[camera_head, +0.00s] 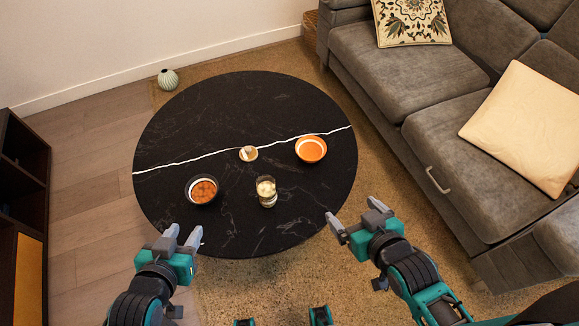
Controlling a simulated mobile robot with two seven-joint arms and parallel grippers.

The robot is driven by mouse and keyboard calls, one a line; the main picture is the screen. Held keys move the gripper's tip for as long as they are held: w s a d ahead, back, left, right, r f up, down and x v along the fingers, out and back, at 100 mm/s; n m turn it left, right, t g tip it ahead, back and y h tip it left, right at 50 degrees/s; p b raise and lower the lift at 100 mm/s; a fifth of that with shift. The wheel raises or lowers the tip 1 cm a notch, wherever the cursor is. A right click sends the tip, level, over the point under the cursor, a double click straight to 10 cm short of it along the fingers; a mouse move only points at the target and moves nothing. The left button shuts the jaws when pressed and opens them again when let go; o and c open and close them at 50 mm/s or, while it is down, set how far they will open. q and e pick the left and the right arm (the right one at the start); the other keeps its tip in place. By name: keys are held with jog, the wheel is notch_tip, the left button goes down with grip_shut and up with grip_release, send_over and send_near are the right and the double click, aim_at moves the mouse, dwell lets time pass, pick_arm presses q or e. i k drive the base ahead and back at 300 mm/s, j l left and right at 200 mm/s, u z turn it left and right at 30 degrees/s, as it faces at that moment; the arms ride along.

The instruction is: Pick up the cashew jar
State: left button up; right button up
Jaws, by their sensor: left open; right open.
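A clear jar with pale contents (267,191), which looks like the cashew jar, stands upright on the near part of the round black table (240,110). My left gripper (182,237) is open and empty at the table's near left edge, to the left of and nearer than the jar. My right gripper (353,217) is open and empty at the table's near right edge, to the right of the jar. Neither gripper touches the jar, and nothing hides it.
A dark bowl with orange contents (203,190) stands left of the jar. An orange bowl (310,149) and a small round dish (248,153) stand farther back. A grey sofa (405,75) is at right, a dark shelf (27,165) at left. The table's far half is clear.

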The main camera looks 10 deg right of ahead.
aim_at(265, 186)
jog(key=k+l, duration=0.1)
jog(key=l+u, duration=0.2)
jog(key=l, duration=0.6)
jog(key=i+l+u, duration=0.1)
jog(key=l, duration=0.25)
jog(key=i+l+u, duration=0.1)
jog(key=l, duration=0.3)
